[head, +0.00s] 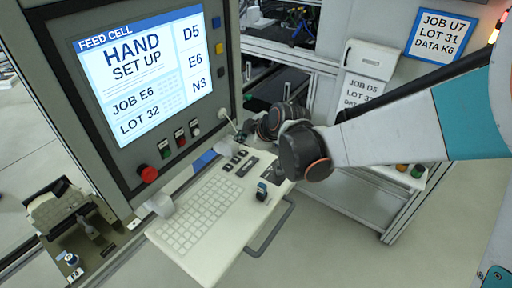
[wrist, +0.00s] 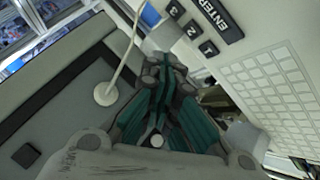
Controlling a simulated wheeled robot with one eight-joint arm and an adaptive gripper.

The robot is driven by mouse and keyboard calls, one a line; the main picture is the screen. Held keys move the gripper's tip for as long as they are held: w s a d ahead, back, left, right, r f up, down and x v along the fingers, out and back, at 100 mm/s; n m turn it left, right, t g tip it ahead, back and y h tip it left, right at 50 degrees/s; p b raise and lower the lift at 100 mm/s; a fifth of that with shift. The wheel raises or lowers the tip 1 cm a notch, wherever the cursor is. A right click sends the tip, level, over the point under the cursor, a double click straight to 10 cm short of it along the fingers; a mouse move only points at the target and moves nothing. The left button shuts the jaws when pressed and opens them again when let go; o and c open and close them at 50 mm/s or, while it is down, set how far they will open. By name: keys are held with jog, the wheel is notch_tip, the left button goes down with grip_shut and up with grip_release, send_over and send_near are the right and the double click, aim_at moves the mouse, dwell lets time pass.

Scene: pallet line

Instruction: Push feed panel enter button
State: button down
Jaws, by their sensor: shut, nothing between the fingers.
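The feed panel (head: 130,160) stands at the left in the head view, with a lit screen reading FEED CELL, HAND SET UP. Its pale keyboard shelf (head: 235,215) juts out below. A dark ENTER key (head: 248,167) lies on the shelf beside smaller number keys. The ENTER key also shows at the top of the wrist view (wrist: 216,18), its upper end cut off by the frame. My gripper (head: 241,137) is at the shelf's far end, beyond the keys. In the wrist view my gripper (wrist: 163,68) is shut and empty, with its teal fingers apart from ENTER in the picture.
A red knob (head: 148,174) and several small switches (head: 180,136) sit under the screen. A white cable (wrist: 128,50) runs close to my fingers. A small dark device (head: 262,191) stands on the shelf's right side. A white cart with signs is behind my arm.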

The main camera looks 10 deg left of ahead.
jog(key=b, duration=0.4)
send_over(245, 167)
notch_tip(245, 167, down, 7)
jog(key=shift+r, duration=0.1)
jog(key=shift+f+b, duration=0.55)
jog(key=shift+b, duration=0.05)
dwell(0.7)
jog(key=shift+f+b, duration=0.4)
jog(key=shift+b, duration=0.1)
jog(key=shift+d+f+b, duration=0.1)
jog(key=shift+f+b, duration=0.35)
jog(key=shift+b, duration=0.1)
dwell(0.5)
jog(key=shift+r, duration=0.15)
jog(key=shift+r+p, duration=0.55)
jog(key=shift+r, duration=0.2)
